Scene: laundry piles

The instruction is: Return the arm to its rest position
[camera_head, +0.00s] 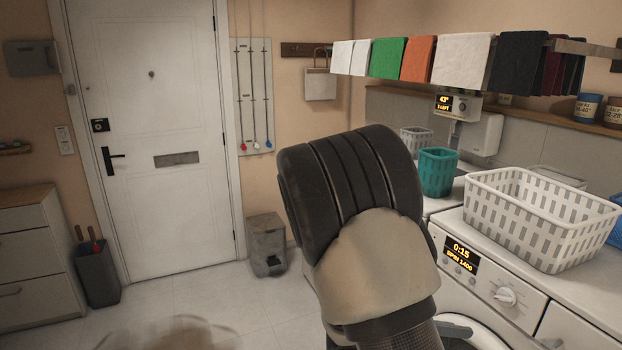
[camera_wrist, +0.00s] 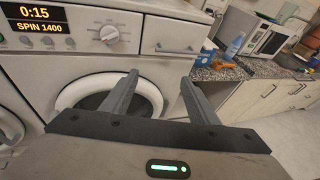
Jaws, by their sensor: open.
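My gripper (camera_wrist: 158,82) shows in the wrist view with its two grey fingers apart and nothing between them. It points toward the front of a white washing machine (camera_wrist: 70,60), with the round door (camera_wrist: 150,97) behind the fingers. I cannot tell whether the fingers touch the machine; they look apart from it. In the head view, a black and beige section of my arm fills the middle of the picture, and my gripper is not visible there.
Folded cloths hang on a rail above. A grey bin (camera_head: 267,245), a door (camera_head: 150,130) and a drawer cabinet (camera_head: 35,255) stand further left. Floor shows before the door.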

